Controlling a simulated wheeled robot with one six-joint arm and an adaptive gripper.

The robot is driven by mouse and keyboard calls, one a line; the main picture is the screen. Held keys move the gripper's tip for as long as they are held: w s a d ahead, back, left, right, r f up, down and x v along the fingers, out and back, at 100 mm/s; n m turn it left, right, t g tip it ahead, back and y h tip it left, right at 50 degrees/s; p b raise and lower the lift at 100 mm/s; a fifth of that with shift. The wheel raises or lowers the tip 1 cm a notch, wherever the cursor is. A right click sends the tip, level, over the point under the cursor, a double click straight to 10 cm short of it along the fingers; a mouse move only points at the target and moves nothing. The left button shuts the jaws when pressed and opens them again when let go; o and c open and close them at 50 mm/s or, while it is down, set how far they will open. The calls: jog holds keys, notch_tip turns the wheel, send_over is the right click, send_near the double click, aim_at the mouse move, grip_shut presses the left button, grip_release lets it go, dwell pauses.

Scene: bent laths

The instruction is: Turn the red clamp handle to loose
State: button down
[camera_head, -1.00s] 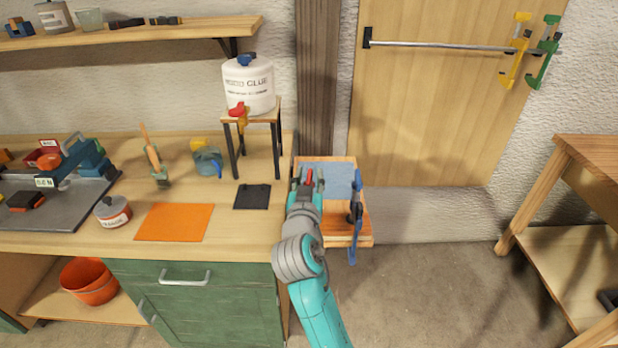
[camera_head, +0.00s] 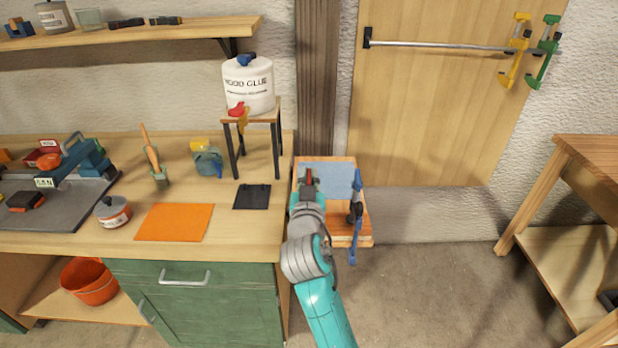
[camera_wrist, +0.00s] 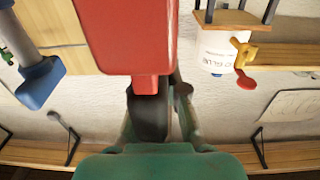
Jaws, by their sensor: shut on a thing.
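The red clamp handle (camera_head: 310,177) shows as a small red piece between my fingers at the wooden fixture. In the wrist view the red handle (camera_wrist: 125,35) is large and close, filling the top middle. My gripper (camera_head: 309,174) is shut on it; the dark fingers (camera_wrist: 150,112) meet the red part's lower end in the wrist view. The fingers and wrist hide much of the handle and its clamp in the head view. A blue clamp (camera_head: 356,215) stands upright at the fixture's right side, apart from my gripper.
The wooden fixture (camera_head: 368,240) bears a blue-grey panel (camera_head: 338,175). A small stand (camera_head: 233,160) with a glue bottle (camera_head: 248,85) is on the workbench (camera_head: 225,235) to the left. A wooden table (camera_head: 560,150) stands at the right. The floor between is clear.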

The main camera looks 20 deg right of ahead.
aim_at(309, 175)
jog(key=shift+d+f+n+t+y, duration=0.1)
jog(key=shift+n+t+y, duration=0.1)
jog(key=shift+n+y, duration=1.55)
jog(key=shift+d+n+t+y, duration=0.15)
jog(key=shift+n+y, duration=0.8)
jog(key=shift+y, duration=1.5)
jog(key=shift+a+f+n+g+y, duration=0.1)
jog(key=shift+n+g+y, duration=0.5)
jog(key=shift+n+y, duration=0.75)
jog(key=shift+a+f+n+g+y, duration=0.1)
jog(key=shift+n+g+y, duration=0.6)
jog(key=shift+y, duration=1.05)
jog(key=shift+n+y, duration=0.4)
jog(key=shift+n, duration=0.05)
jog(key=c, duration=1.4)
grip_release()
jog(key=shift+o, duration=1)
jog(key=shift+r, duration=0.2)
notch_tip(309, 175, up, 10)
jog(key=shift+f, duration=0.1)
